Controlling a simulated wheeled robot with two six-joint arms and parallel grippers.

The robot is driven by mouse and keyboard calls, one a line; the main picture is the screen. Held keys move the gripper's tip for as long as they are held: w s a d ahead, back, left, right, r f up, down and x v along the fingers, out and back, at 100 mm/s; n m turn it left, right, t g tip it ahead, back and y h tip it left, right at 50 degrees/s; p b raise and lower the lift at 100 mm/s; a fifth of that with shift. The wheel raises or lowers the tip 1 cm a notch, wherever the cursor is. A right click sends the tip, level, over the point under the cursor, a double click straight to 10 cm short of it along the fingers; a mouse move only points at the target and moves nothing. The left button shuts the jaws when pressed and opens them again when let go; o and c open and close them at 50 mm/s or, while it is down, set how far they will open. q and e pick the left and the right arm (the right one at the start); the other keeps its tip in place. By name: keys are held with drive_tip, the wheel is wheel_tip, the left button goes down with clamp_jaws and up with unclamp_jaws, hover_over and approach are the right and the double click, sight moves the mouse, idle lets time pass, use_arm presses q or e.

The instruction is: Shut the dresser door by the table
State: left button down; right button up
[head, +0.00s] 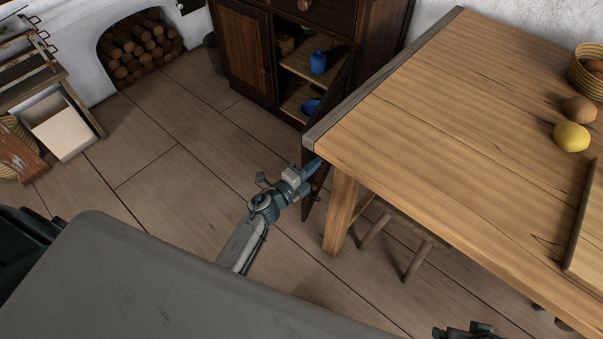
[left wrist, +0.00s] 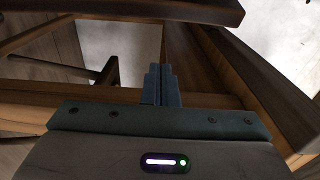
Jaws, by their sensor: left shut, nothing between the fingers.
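The dark wooden dresser (head: 241,48) stands at the back, beside the table (head: 440,110). Its left door is shut. Its right compartment is open, with a blue jar (head: 318,62) and a blue bowl (head: 311,107) on the shelves. The open door (head: 316,193) is swung out towards me, mostly hidden behind the table corner. My left gripper (head: 311,168) is shut and empty at the table's near left corner, overlapping the door in the picture; I cannot tell if they touch. In the left wrist view its fingers (left wrist: 161,85) point at wooden parts. My right gripper (head: 468,331) is cut off at the bottom edge.
A stool (head: 400,232) stands under the table, close to the table leg (head: 341,212). A lemon (head: 571,136), a basket (head: 587,72) and a board (head: 590,240) are on the tabletop.

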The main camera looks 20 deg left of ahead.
sight(305, 157)
use_arm(q)
drive_tip(key=w+a, duration=0.2)
drive_tip(key=a, duration=0.1)
drive_tip(key=shift+w+a, duration=0.1)
use_arm(e)
drive_tip(key=shift+v, duration=0.8)
use_arm(q)
drive_tip(key=shift+a, duration=0.1)
